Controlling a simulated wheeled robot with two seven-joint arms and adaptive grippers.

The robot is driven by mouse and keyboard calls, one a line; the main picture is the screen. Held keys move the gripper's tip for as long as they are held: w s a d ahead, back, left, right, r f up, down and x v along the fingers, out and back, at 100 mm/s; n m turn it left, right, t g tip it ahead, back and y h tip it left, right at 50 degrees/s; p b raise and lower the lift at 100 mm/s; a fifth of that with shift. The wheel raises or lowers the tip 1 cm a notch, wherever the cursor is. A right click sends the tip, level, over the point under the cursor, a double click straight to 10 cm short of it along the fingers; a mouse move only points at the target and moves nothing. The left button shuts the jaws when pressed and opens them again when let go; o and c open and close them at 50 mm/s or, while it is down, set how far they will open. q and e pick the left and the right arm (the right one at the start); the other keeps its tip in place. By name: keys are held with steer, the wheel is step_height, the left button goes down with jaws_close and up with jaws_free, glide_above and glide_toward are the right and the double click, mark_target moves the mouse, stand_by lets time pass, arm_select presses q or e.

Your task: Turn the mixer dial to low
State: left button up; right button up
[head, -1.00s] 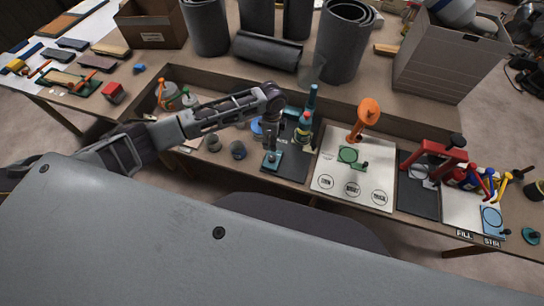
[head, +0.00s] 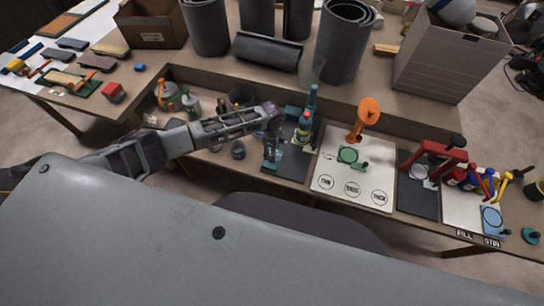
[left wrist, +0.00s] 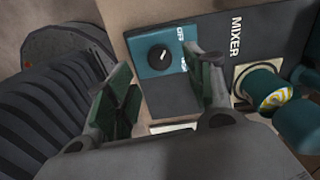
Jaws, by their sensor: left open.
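The mixer dial (left wrist: 158,55) is a round black knob with a white mark pointing to the upper right, toward the word OFF, in the left wrist view. It sits on a teal box (left wrist: 150,38) beside the MIXER label; a second word on the box is partly covered by a finger. My left gripper (left wrist: 158,72) is open and empty, with its green-padded fingers to either side below the dial, apart from it. My right gripper is out of view.
The teal mixer (head: 308,105) with a bottle stands behind on the board. To its right are a white board (head: 325,170) with an orange tool (head: 366,115) and a red press (head: 435,155). Cups and bottles stand left of the board.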

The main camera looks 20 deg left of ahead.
arm_select(q)
steer(key=shift+f, duration=2.75)
steer(key=shift+c, duration=0.4)
steer(key=c, duration=1)
